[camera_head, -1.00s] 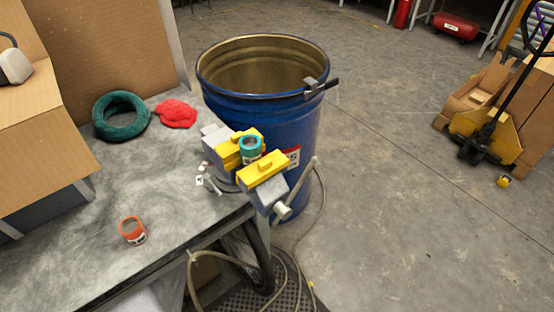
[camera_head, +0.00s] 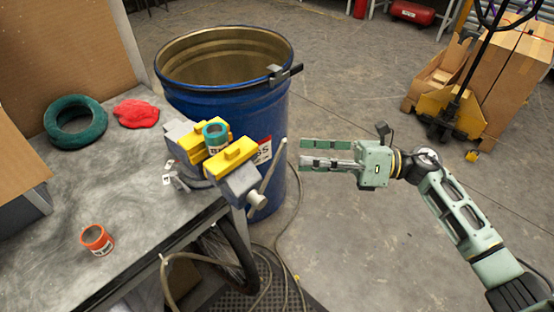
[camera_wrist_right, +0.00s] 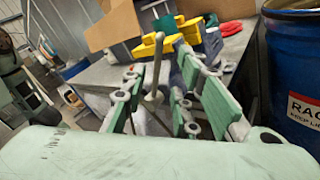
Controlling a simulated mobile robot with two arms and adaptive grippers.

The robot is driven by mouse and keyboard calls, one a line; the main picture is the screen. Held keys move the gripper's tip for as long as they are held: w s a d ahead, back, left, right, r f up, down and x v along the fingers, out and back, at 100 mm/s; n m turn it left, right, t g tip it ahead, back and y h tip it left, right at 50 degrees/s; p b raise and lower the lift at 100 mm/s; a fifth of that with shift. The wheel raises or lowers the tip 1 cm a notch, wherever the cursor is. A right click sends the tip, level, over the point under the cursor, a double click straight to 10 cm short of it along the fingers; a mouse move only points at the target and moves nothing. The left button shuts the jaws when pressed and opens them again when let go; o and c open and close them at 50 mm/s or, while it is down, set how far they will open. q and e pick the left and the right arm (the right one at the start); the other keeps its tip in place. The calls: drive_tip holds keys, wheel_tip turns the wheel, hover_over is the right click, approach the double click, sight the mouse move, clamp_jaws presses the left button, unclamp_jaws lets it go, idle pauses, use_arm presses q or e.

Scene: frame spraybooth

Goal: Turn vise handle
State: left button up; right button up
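The grey-blue vise (camera_head: 185,134) with yellow jaws (camera_head: 228,157) sits at the table corner, a teal can (camera_head: 215,137) between its jaws. Its handle (camera_head: 270,168), a thin grey bar, slants upward at the outer end, beside the blue drum. My right gripper (camera_head: 301,154) is open and empty, just right of the handle's upper end, fingers pointing left towards it. In the right wrist view, the handle (camera_wrist_right: 154,75) appears in the gap between the spread fingers, with the yellow jaws (camera_wrist_right: 150,47) behind. I cannot see contact. My left gripper is not in view.
The blue drum (camera_head: 190,105) stands close behind the vise. An orange can (camera_head: 97,240), a green ring (camera_head: 75,121) and a red cloth (camera_head: 136,113) lie on the table (camera_head: 130,190). A hose (camera_head: 283,235) hangs below.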

sight(277, 154)
drive_tip(key=a+p, duration=0.1)
drive_tip(key=a, duration=0.1)
drive_tip(key=a+p, duration=0.1)
drive_tip(key=a, duration=0.2)
drive_tip(key=a+p, duration=0.1)
drive_tip(key=a, duration=0.1)
drive_tip(key=shift+w+a+r, duration=0.1)
drive_tip(key=shift+w+a, duration=0.15)
drive_tip(key=shift+a, duration=0.15)
clamp_jaws()
